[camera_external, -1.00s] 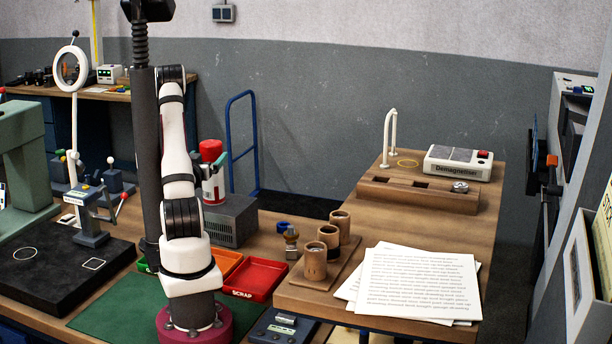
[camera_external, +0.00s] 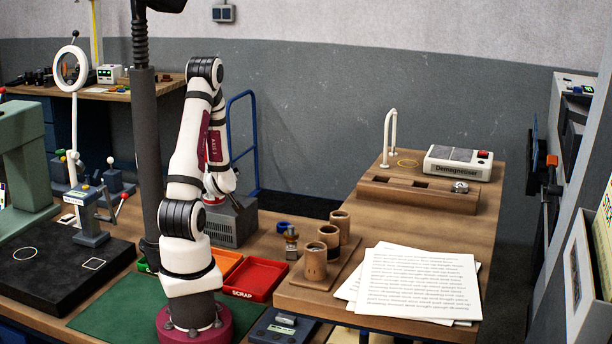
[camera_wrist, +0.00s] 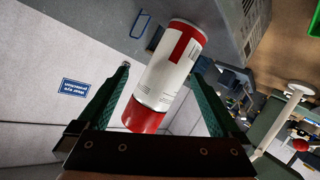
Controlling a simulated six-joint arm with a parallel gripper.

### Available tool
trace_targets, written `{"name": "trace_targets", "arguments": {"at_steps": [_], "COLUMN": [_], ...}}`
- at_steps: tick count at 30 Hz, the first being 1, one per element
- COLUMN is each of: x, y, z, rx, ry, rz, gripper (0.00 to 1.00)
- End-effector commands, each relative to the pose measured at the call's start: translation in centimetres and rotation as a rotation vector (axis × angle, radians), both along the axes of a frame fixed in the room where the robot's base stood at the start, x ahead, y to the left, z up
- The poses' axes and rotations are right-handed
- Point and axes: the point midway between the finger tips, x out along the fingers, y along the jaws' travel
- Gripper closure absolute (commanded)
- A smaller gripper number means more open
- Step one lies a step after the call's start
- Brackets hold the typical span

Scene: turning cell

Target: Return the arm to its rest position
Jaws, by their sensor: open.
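My gripper (camera_wrist: 163,82) shows in the wrist view with its two green fingers spread apart. A white can with a red cap (camera_wrist: 178,62) appears between and beyond the fingers, cap end toward me, tilted in the picture. I see no finger closed on it. In the external view my arm (camera_external: 190,150) is bent, with its forearm pointing down behind the upper arm. The jaws there are hidden behind my arm, and the can is mostly hidden too.
A grey vented box (camera_external: 232,222) stands just behind my arm. A dark vertical post (camera_external: 146,150) rises close to its left. A red scrap tray (camera_external: 254,279) and wooden cups (camera_external: 316,262) are to the right. A demagnetiser (camera_external: 458,163) sits on the right bench.

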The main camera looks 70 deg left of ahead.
Motion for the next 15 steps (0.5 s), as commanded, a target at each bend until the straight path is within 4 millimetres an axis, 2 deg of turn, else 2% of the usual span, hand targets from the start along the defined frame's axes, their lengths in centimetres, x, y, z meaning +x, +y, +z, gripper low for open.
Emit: {"name": "trace_targets", "arguments": {"at_steps": [1,2,5,6,8,9,11,12,14,15], "x": [1.7,3.3,8.3,10.1,12.1,12.9,13.0,12.2,9.6,7.2], "y": [-1.5,-2.6,-7.3,-9.8,-14.2,-17.6,-23.0,-26.7,-31.5,-33.9], "z": [0.5,0.7,0.8,0.9,1.1,1.3,1.6,1.9,2.5,3.0], "rx": [-0.03,-0.066,-0.176,-0.217,-0.274,-0.309,-0.35,-0.369,-0.378,-0.371], "ry": [-0.106,-0.108,0.009,0.069,0.173,0.257,0.409,0.527,0.728,0.867], "rz": [0.043,-0.001,-0.248,-0.359,-0.538,-0.669,-0.881,-1.027,-1.243,-1.373], "gripper": [0.0,0.0,0.0,0.0,0.0,0.0,0.0,0.0,0.0,0.0]}}
